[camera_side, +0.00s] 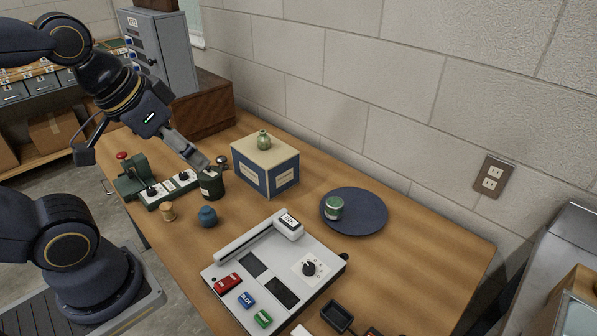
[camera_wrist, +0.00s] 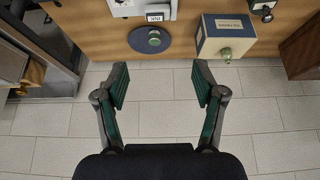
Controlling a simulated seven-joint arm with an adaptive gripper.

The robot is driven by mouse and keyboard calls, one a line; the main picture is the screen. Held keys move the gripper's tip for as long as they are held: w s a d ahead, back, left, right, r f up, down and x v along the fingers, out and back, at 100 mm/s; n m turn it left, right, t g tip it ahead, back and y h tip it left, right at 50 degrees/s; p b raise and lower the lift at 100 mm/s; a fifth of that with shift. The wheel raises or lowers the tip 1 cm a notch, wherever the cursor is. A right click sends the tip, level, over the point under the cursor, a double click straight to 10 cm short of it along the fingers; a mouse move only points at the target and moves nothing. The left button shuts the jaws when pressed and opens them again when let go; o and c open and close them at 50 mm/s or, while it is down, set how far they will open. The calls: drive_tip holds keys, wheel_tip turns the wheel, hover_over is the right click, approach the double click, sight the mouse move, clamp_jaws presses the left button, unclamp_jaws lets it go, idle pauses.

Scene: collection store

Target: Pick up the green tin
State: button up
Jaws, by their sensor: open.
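A small green tin (camera_side: 334,208) with a paler top sits on a dark blue round plate (camera_side: 370,212), right of the middle of the table. In the wrist view the tin (camera_wrist: 153,36) shows on the plate (camera_wrist: 138,48), beyond my fingertips. My gripper (camera_side: 208,166) is in the upper left of the side view, over the left part of the table and well apart from the tin. In the wrist view my gripper (camera_wrist: 160,82) has its fingers spread with nothing between them.
A blue and cream box (camera_side: 264,170) with a green jar (camera_side: 263,139) on top stands between my gripper and the plate. A grey-white device (camera_side: 265,262) lies in front. A blue pot (camera_side: 207,217) and wooden spool (camera_side: 168,211) stand left. The block wall runs behind.

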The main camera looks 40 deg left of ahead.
drive_tip(key=o, duration=0.6)
